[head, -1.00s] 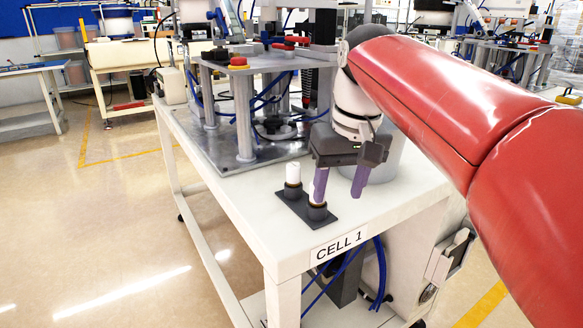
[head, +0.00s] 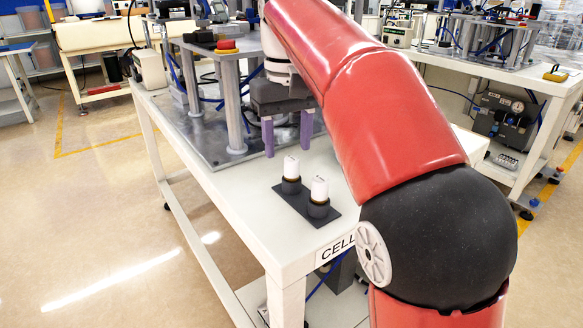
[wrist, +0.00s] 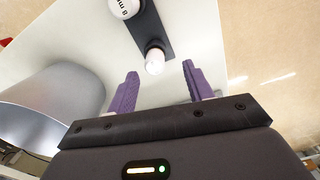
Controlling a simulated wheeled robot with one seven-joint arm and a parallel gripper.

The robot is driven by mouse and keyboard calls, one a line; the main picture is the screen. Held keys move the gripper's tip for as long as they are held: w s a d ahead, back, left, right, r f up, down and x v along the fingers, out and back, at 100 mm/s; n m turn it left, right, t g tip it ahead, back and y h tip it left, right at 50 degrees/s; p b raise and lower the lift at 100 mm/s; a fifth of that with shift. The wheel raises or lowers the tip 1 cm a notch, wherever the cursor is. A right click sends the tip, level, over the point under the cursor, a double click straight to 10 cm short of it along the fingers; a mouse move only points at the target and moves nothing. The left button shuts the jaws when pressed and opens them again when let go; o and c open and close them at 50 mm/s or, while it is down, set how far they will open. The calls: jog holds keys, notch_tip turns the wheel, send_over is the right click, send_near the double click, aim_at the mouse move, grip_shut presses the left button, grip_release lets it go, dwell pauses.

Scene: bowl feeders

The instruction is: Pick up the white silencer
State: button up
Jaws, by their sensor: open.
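Two white silencers stand upright in dark round sockets on a black plate (head: 299,208) near the front of the white table. The back-left silencer (head: 291,167) also shows in the wrist view (wrist: 155,63), where it appears between and beyond my fingers. The front-right silencer (head: 319,188) shows in the wrist view (wrist: 124,7) at the top edge, with printed "8 m..." lettering. My gripper (head: 288,153) is open and empty, purple fingers pointing down, behind both silencers in the head view and apart from them.
A grey metal cylinder (wrist: 55,110) stands beside my gripper in the wrist view; my arm hides it in the head view. A metal stand with grey posts (head: 233,115) is behind my gripper. The table's front-left area (head: 245,205) is clear.

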aim_at(291, 158)
jog(key=f, duration=0.1)
jog(key=f+b, duration=0.1)
jog(key=f, duration=0.3)
jog(key=shift+w+d+f, duration=0.15)
jog(key=shift+d, duration=0.15)
grip_shut()
